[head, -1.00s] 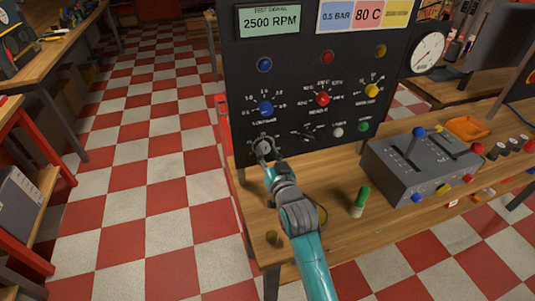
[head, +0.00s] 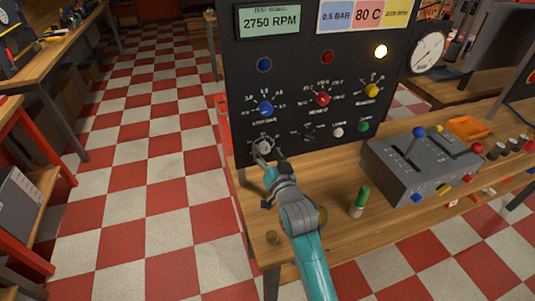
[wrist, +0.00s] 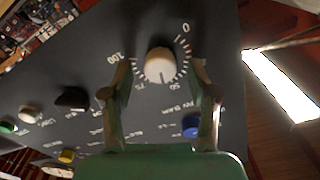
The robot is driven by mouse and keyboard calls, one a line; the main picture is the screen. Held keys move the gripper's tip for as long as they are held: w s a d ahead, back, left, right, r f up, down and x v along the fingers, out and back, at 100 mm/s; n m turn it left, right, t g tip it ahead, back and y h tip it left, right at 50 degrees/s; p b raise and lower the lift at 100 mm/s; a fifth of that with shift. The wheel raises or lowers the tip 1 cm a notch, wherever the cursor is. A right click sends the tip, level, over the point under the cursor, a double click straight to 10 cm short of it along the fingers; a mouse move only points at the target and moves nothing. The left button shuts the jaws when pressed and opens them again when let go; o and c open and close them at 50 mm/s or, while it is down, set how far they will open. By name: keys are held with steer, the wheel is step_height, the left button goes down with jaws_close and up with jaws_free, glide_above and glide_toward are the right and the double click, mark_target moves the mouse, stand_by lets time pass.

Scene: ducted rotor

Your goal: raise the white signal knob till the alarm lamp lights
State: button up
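The white signal knob (head: 265,146) is at the lower left of the dark panel. It also shows in the wrist view (wrist: 160,66), its pointer line near the 50 mark. My gripper (wrist: 161,76) is open around it, with a gap between each finger and the knob. The gripper also shows in the head view (head: 266,158), just in front of the knob. The display (head: 269,20) reads 2750 RPM.
Blue (head: 265,109), red (head: 322,99) and yellow (head: 371,90) knobs sit above on the panel. A green-topped white object (head: 360,201) stands on the bench right of my arm. A grey lever box (head: 405,180) stands further right.

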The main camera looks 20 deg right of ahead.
steer(key=shift+s, duration=0.1)
steer(key=s, duration=1.2)
stand_by(0.4)
steer(key=s+f+n+g, duration=0.1)
steer(key=s+f, duration=0.4)
steer(key=s, duration=0.5)
steer(key=s+f+n+g, duration=0.1)
steer(key=s+f, duration=0.5)
steer(key=s, duration=0.4)
steer(key=s+r+n+g, duration=0.1)
steer(key=s+n, duration=0.1)
steer(key=s, duration=1.8)
steer(key=shift+s+r+n, duration=0.3)
steer(key=shift+n, duration=0.1)
stand_by(0.8)
